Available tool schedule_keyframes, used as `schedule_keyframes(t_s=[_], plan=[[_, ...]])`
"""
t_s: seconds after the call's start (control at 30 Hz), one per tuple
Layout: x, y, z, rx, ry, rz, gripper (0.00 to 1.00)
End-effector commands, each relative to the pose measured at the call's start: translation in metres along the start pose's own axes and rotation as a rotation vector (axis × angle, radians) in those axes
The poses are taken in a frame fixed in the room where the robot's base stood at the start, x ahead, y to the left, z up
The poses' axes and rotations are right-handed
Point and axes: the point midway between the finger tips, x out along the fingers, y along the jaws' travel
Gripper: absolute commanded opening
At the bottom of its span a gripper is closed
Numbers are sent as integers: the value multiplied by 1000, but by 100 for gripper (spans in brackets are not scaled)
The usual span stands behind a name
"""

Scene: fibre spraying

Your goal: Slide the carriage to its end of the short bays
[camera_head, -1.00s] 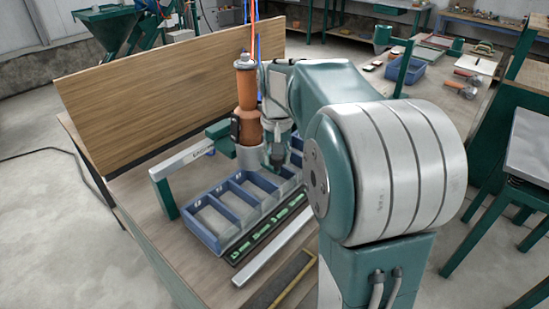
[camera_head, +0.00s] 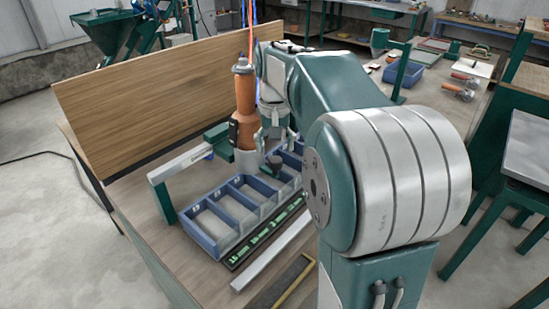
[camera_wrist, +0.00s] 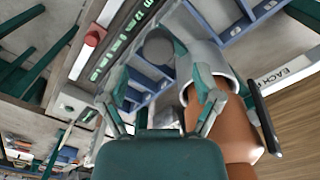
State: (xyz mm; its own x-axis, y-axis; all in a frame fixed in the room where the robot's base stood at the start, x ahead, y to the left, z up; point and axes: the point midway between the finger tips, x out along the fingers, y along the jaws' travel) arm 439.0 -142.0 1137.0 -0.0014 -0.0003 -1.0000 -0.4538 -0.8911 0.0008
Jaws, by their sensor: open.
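The carriage (camera_head: 246,110) is an upright orange body with a grey lower cup on the pale rail (camera_head: 188,160), above the row of blue bays (camera_head: 205,222). A dark round knob (camera_head: 273,166) sits low at its right side. In the wrist view, the knob (camera_wrist: 158,46) appears between and beyond the spread fingers, and the carriage's orange body (camera_wrist: 215,130) fills the lower right. My gripper (camera_head: 274,139) is open beside the carriage, close to the knob. I cannot tell whether a finger touches the carriage. The far bays are partly hidden behind the carriage and my arm.
A tall wooden board (camera_head: 165,95) stands behind the rail. A dark strip with green marks (camera_head: 262,238) and a pale bar (camera_head: 272,255) lie in front of the bays. A side table (camera_head: 440,110) holds loose items.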

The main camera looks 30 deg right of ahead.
Motion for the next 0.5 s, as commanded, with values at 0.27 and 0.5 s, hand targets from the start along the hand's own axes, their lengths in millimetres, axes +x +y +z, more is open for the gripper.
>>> schedule_keyframes(t_s=[0.27,0.5], plan=[[-55,-1,-1,0,2,0,82],[-74,-1,0,0,-1,0,82]])
